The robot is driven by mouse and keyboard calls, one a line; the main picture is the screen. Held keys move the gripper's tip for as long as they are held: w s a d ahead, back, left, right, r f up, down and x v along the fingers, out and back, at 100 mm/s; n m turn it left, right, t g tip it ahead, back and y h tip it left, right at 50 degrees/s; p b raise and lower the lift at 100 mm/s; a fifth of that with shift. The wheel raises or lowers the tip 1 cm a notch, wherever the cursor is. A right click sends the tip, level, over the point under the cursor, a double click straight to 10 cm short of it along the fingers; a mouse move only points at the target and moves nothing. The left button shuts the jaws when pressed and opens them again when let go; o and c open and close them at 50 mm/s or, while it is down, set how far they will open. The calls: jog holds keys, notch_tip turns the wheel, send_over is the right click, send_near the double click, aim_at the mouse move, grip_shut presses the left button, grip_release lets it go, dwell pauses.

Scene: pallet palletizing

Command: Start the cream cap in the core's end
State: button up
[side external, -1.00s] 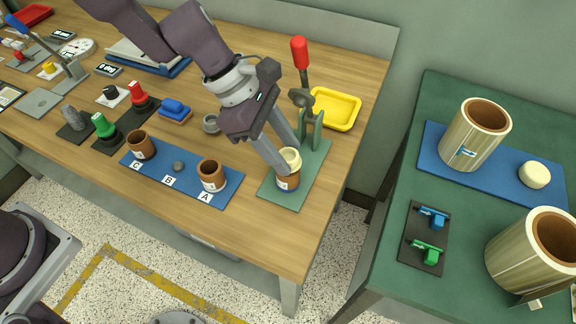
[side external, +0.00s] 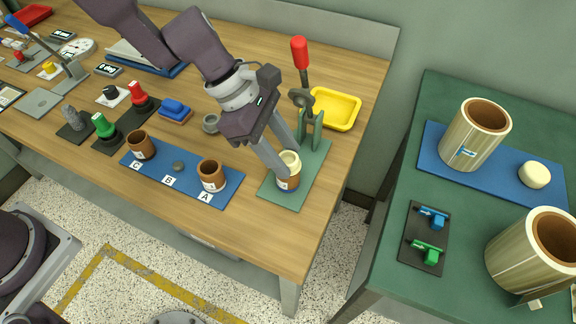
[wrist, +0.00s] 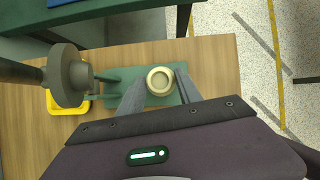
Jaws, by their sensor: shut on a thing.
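The cream cap (side external: 289,160) is at the top of a brown core (side external: 288,183), which stands upright on a green base plate (side external: 302,199). My gripper (side external: 286,162) points down at the cap and is shut on it. In the wrist view the cap (wrist: 160,80) is a round cream ring between my two fingers (wrist: 158,88). The core below it is hidden there. How far the cap sits inside the core's end, I cannot tell.
A toggle press with a red handle (side external: 300,52) stands just behind the core on the same plate. A yellow tray (side external: 335,109) is behind it. Brown cores A (side external: 211,175) and C (side external: 141,145) stand on a blue strip (side external: 183,184) to the left.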

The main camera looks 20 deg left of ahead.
jog(key=o, duration=1.4)
jog(key=s+a+r+m+t, duration=0.1)
jog(key=s+a+r+m, duration=0.2)
jog(key=r, duration=0.4)
jog(key=s+a+r+m, duration=0.1)
jog(key=a+r+m, duration=0.2)
jog(key=a+r, duration=0.3)
jog(key=s+a+r+m+t+y, duration=0.1)
jog(key=s+a+m+y, duration=0.1)
jog(key=s+a+m, duration=0.2)
jog(key=s+a+r+m+t+y, duration=0.1)
jog(key=s+a+r+m+y, duration=0.1)
jog(key=s+a+m, duration=0.3)
jog(key=s+a+r+m+t+y, duration=0.1)
jog(key=s+a+r+m+y, duration=0.1)
jog(key=s+a+m, duration=0.2)
jog(key=shift+s+a+m+t, duration=0.15)
jog(key=shift+s+a+t, duration=0.05)
jog(key=shift+s+a, duration=0.55)
jog(key=shift+s+a+m+t, duration=0.2)
jog(key=shift+s+a, duration=0.35)
jog(key=shift+s, duration=0.35)
